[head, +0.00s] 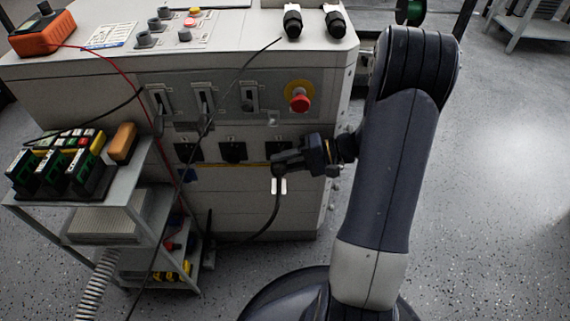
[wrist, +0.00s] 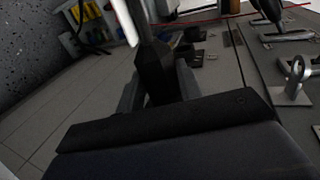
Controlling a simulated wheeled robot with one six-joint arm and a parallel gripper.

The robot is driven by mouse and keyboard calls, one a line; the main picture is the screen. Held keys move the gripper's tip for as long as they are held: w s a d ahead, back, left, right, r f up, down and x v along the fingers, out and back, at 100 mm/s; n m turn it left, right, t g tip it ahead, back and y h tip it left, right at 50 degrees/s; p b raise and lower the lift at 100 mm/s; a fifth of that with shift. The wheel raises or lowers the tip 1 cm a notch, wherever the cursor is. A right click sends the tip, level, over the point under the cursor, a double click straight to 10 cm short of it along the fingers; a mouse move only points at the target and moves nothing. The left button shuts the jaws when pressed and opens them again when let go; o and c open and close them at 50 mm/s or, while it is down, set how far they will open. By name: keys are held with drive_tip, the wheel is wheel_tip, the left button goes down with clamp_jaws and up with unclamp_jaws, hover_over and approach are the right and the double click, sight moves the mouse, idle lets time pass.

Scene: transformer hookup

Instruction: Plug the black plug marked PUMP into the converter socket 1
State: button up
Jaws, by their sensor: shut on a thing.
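My gripper (head: 287,161) is at the front of the grey converter cabinet (head: 240,212), just below and in front of the rightmost of three dark sockets (head: 278,147). In the wrist view my gripper (wrist: 158,92) is shut on a black plug (wrist: 153,67). The plug's cable (head: 275,212) hangs from the gripper with a white tag (head: 279,186) on it; the PUMP marking is not readable. The middle socket (head: 232,152) and left socket (head: 188,152) look empty. Their number labels are too small to read. Whether the plug touches a socket cannot be told.
A red emergency button (head: 299,100) and several switch handles (head: 203,97) stick out above the sockets. A grey shelf cart (head: 128,183) with black-green modules stands at left. A thin black cable (head: 204,130) hangs across the cabinet front. Floor at right is clear.

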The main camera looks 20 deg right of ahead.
sight(281, 179)
drive_tip(key=o, duration=1.2)
drive_tip(key=shift+o, duration=0.2)
drive_tip(key=shift+s+a+b, duration=0.15)
drive_tip(key=shift+s+a, duration=0.1)
drive_tip(key=shift+s, duration=0.55)
drive_tip(key=shift+s+a+b, duration=0.15)
drive_tip(key=shift+s+a, duration=0.1)
drive_tip(key=shift+s, duration=0.55)
drive_tip(key=shift+s+a+b, duration=0.15)
drive_tip(key=shift+s+a, duration=0.1)
drive_tip(key=shift+s, duration=0.55)
drive_tip(key=p+v, duration=0.3)
drive_tip(key=v, duration=0.7)
drive_tip(key=shift+d+r, duration=0.15)
drive_tip(key=shift+d, duration=0.2)
drive_tip(key=shift+s+a, duration=0.1)
